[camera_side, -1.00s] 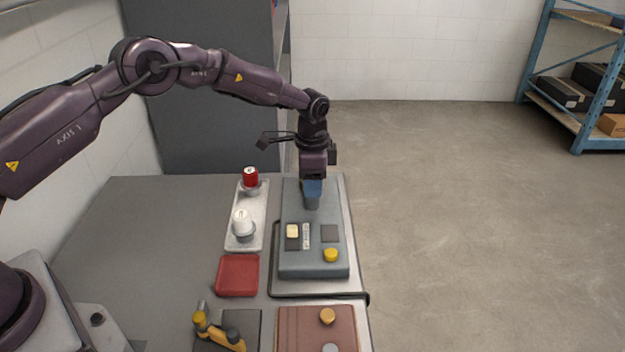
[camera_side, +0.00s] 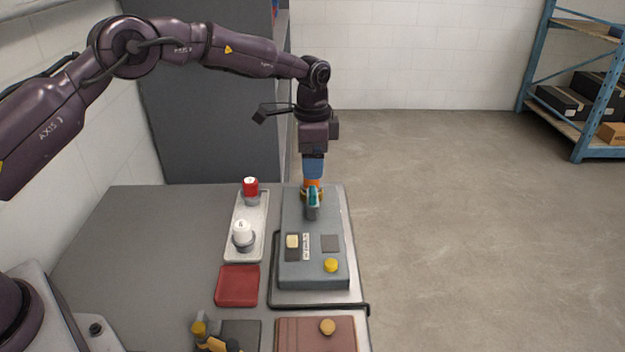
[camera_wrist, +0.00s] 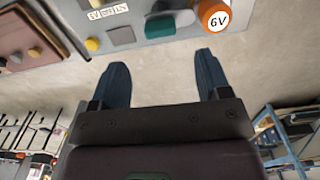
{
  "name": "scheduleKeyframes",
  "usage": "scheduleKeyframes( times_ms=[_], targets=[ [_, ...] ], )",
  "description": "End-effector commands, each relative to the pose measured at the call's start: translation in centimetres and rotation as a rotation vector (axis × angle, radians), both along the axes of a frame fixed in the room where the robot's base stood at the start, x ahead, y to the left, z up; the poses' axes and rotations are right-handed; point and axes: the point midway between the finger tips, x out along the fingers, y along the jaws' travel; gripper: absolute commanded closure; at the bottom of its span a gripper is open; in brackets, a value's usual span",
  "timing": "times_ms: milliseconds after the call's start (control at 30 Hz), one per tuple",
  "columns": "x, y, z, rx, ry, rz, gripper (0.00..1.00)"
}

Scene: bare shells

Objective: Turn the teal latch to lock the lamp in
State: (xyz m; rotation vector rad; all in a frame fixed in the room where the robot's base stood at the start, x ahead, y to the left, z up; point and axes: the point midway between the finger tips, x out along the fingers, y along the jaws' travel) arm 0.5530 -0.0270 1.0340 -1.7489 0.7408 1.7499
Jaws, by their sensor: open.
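The orange lamp (camera_side: 312,185) stands upright at the far end of the grey housing (camera_side: 300,270). Its white top marked 6V shows in the wrist view, on the lamp (camera_wrist: 213,15). The teal latch (camera_side: 314,197) is in front of the lamp's base, beside a dark grey block. In the wrist view a teal part (camera_wrist: 160,27) sits left of the lamp. My gripper (camera_side: 312,176) is just above the lamp, pointing down. In the wrist view my gripper (camera_wrist: 162,62) has its blue fingers wide apart with nothing between them. The latch's exact angle is hard to tell.
A yellow button (camera_side: 331,265) and a label are on the housing. Left of it is a pale rack (camera_side: 235,250) with a red and a white lamp, and a red tray (camera_side: 237,287). A brown panel (camera_side: 300,335) lies in front. The grey table's left side is clear.

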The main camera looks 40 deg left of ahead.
Motion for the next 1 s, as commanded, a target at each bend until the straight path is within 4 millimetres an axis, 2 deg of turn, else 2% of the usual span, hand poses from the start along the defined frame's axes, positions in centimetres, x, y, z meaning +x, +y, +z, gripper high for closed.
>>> scheduleKeyframes(
  times_ms=[33, 133, 367, 700, 833, 900, 1000],
  targets=[
    [0.1, 0.0, 1.2, 0.0, -0.003, 0.0, 0.3],
    [0.0, 0.0, 2.9, 0.0, -0.003, 0.0, 0.3],
    [0.0, 0.0, 4.9, 0.001, 0.001, -0.001, 0.3],
    [0.0, 0.0, 5.0, 0.0, 0.001, 0.003, 0.3],
    [0.1, -0.2, 4.5, -0.006, -0.008, 0.073, 0.3],
    [-1.1, -0.4, 2.9, -0.009, 0.028, 0.127, 0.3],
    [-3.0, -0.6, 3.2, -0.005, 0.041, 0.201, 0.3]
  ],
)
